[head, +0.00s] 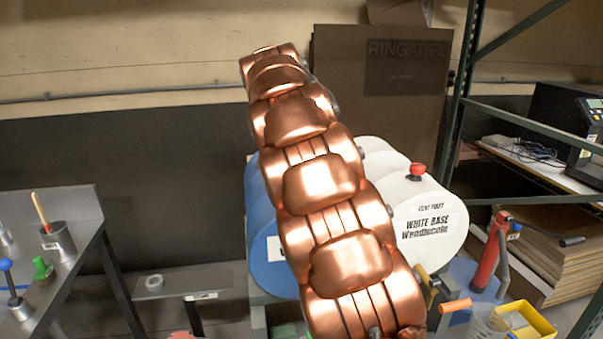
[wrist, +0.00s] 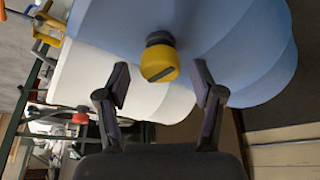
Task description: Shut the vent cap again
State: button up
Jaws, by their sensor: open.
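In the wrist view a yellow cap (wrist: 160,62) sits on a dark neck on the blue drum (wrist: 225,40). My gripper (wrist: 161,82) is open, with its fingers to either side of the yellow cap and nothing held between them. I cannot tell whether they touch it or whether the cap is shut. A red cap (head: 417,171) stands on top of the white drum (head: 437,215), labelled "WHITE BASE", and also shows in the wrist view (wrist: 80,116). In the head view my arm hides my gripper, the yellow cap and much of the blue drum (head: 272,262).
A metal bench (head: 75,200) with small tools stands at the left. A green rack post (head: 462,95) rises right of the drums. A red pump-like tool (head: 490,255), a clear beaker (head: 488,322) and a yellow tray (head: 530,322) are at the lower right.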

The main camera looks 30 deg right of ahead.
jog(key=v, duration=0.7)
jog(key=shift+r, duration=0.1)
dwell(0.6)
jog(key=s+a+f+n+g+y, duration=0.1)
jog(key=s+a+f+n, duration=0.3)
jog(key=s+a+f, duration=0.3)
jog(key=s+a+f+n+g+y, duration=0.1)
jog(key=s+a+f+n, duration=0.4)
jog(key=s, duration=1.2)
jog(key=s+a+f+n+g+y, duration=0.1)
jog(key=s+a+f+n, duration=0.3)
jog(key=s+a+f, duration=0.5)
jog(key=s+f+y, duration=0.1)
jog(key=s+f, duration=0.2)
jog(key=shift+s+f+n, duration=0.25)
jog(key=shift+s+n, duration=0.1)
jog(key=shift+n, duration=0.05)
